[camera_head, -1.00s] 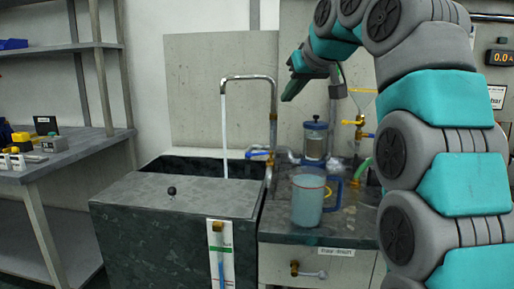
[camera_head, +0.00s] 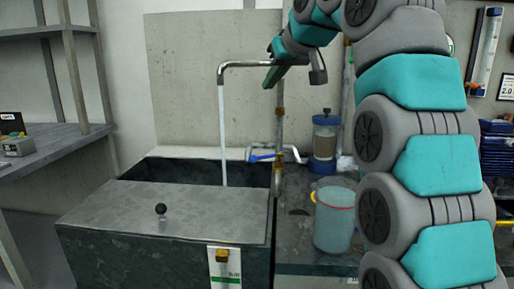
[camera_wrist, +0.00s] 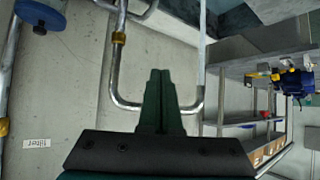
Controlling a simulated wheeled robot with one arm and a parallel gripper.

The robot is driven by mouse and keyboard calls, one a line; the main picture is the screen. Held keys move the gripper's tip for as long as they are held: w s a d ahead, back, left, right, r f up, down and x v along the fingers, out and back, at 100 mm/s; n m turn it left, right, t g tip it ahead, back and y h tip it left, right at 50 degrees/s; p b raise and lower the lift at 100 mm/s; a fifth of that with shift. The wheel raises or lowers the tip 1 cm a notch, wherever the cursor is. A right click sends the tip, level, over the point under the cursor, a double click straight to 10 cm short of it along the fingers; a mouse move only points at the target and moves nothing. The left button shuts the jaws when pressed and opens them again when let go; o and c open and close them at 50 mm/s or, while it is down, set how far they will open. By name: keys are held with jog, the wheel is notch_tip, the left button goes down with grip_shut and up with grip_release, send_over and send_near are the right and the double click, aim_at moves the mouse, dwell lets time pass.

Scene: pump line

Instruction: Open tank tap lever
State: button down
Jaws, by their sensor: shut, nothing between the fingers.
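The tank (camera_head: 190,212) is a dark stone basin with a partial lid. A grey gooseneck tap (camera_head: 235,65) stands at its right rear and pours a stream of water (camera_head: 222,135) into it. A lever with a blue grip (camera_head: 262,158) sits low beside the tap's upright pipe; I cannot tell for certain whether it is the tank tap lever. My gripper (camera_head: 269,77) is shut and empty, high above that lever, overlapping the gooseneck's bend in the head view. The wrist view shows the closed fingers (camera_wrist: 160,78) in front of the bent pipe (camera_wrist: 115,85); contact cannot be told.
A translucent jug (camera_head: 334,222) stands on the counter right of the tank. A blue-capped glass cylinder (camera_head: 325,140) is behind it. A black knob (camera_head: 160,210) sticks up from the tank lid. Shelving (camera_head: 55,75) is at the left; the wall panel behind the tap is bare.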

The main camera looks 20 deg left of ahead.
jog(key=f, duration=0.1)
jog(key=b, duration=0.9)
send_over(263, 157)
jog(key=s+d, duration=0.3)
notch_tip(263, 157, down, 8)
jog(key=w+a+f+b, duration=0.2)
jog(key=w+a+f, duration=0.1)
jog(key=f, duration=0.5)
jog(key=shift+f+b, duration=0.2)
jog(key=shift+b, duration=0.2)
